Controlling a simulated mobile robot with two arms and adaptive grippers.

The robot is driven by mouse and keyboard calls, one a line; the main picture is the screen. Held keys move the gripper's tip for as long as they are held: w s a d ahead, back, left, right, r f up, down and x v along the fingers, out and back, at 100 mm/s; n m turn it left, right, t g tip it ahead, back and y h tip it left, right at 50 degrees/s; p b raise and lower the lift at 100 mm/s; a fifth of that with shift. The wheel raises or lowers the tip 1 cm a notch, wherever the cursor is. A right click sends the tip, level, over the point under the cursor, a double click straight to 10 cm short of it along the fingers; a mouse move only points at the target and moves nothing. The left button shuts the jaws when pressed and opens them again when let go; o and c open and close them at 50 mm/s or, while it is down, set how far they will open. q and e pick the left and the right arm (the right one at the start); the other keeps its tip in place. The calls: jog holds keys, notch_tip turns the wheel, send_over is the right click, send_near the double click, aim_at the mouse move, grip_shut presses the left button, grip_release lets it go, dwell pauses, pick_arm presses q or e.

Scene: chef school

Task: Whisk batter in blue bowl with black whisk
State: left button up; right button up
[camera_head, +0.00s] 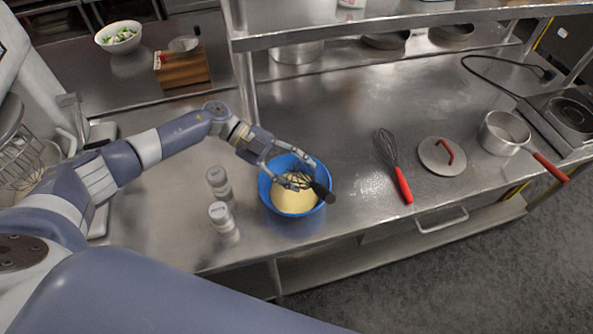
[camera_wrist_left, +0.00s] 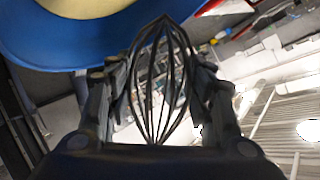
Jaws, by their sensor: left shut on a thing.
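The blue bowl (camera_head: 264,188) stands upright on the steel counter and holds pale yellow batter (camera_head: 294,202). My left gripper (camera_head: 291,180) is over the bowl, shut on the black whisk. In the left wrist view the wire loop (camera_wrist_left: 163,85) stands between my two fingers (camera_wrist_left: 158,105), with part of the blue bowl (camera_wrist_left: 75,45) behind at the upper left. I cannot tell whether the wires touch the batter. My right gripper is not in view.
Two shakers (camera_head: 218,182) (camera_head: 223,219) stand close left of the bowl. Right of it lie a red-handled whisk (camera_head: 402,184), a lid (camera_head: 436,160) and a saucepan (camera_head: 500,132). The counter between bowl and red-handled whisk is clear. A metal shelf (camera_head: 400,25) runs behind.

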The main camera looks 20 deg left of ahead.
aim_at(296, 164)
pick_arm(q)
notch_tip(296, 164, up, 3)
jog(key=shift+r+p, duration=0.1)
jog(key=shift+p, duration=0.5)
jog(key=shift+r, duration=1.25)
jog(key=shift+d, duration=0.1)
